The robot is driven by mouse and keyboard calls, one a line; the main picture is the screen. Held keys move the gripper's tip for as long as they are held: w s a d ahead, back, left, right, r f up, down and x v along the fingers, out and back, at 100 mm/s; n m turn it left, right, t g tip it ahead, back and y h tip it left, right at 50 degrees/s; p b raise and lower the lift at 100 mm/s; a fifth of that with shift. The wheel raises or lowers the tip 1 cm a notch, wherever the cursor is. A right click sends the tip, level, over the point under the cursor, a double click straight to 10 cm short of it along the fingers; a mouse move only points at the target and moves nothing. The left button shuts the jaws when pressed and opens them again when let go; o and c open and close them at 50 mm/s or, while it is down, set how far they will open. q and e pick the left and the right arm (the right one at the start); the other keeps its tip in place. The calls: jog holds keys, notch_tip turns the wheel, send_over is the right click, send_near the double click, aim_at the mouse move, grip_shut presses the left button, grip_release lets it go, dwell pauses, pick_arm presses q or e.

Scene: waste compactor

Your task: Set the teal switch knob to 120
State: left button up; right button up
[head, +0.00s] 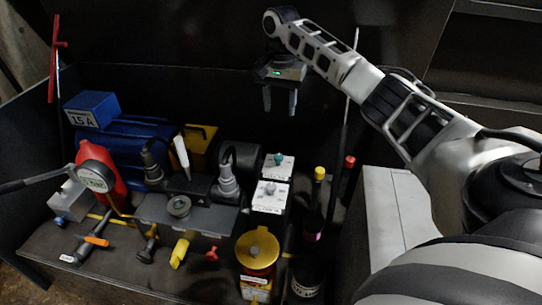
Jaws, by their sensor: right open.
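The teal switch knob (278,159) sits on top of a small white box (282,172) right of centre on the bench. The knob is small, and the setting it points to cannot be read. My right gripper (280,108) hangs fingers down above and behind the knob in the picture. It is open and empty, with a clear gap between its fingertips and the knob.
A second white box with a grey knob (270,187) stands just in front. A yellow-lidded container (257,249) and yellow-topped (319,174) and red-topped (349,162) posts stand nearby. A dark wall rises behind.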

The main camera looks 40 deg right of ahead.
aim_at(279, 156)
notch_tip(279, 156, down, 16)
jog(key=shift+s+r+b, duration=0.1)
jog(key=shift+b, duration=0.95)
jog(key=c, duration=1)
